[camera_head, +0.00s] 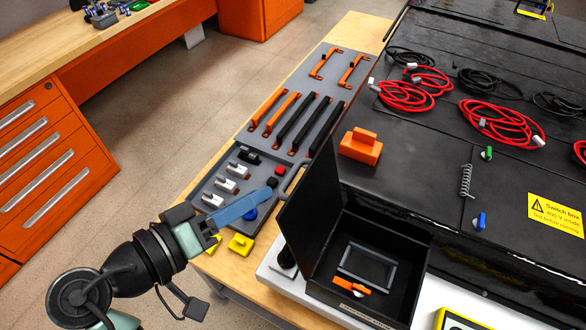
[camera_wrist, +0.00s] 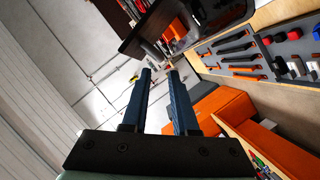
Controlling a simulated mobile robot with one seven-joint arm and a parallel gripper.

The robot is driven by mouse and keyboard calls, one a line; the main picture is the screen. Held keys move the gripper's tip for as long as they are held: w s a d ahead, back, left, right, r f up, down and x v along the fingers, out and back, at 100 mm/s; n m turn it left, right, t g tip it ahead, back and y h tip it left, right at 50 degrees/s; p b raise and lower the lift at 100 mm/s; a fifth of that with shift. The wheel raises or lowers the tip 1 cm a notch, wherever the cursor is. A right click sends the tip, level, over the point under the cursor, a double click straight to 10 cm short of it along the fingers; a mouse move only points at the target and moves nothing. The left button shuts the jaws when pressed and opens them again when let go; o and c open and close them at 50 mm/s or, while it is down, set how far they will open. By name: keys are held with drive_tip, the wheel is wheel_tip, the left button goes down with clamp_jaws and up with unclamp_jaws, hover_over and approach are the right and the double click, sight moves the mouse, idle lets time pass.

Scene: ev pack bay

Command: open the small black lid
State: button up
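The small black lid (camera_head: 312,200) stands upright, swung open on the left side of a black box (camera_head: 408,270). The open box shows a dark rectangular frame and an orange latch-like part inside. My gripper (camera_head: 272,191) is left of the lid, its blue fingers pointing toward it with a small visible gap. In the wrist view my gripper (camera_wrist: 159,72) has its two fingers apart with nothing between them. A dark panel near the fingertips, probably the lid, shows in the wrist view (camera_wrist: 142,30).
A grey tool tray (camera_head: 240,180) with handles, plugs and tools lies on the wooden bench behind my gripper. Red cables (camera_head: 405,95) and an orange block (camera_head: 361,147) lie on the black pack. An orange drawer cabinet (camera_head: 50,160) stands left; floor between is clear.

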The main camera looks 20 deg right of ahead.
sight(291, 174)
drive_tip(key=p+x, duration=0.2)
drive_tip(key=x, duration=0.6)
drive_tip(key=shift+w+d, duration=0.1)
drive_tip(key=shift+d, duration=0.25)
clamp_jaws()
idle(1.0)
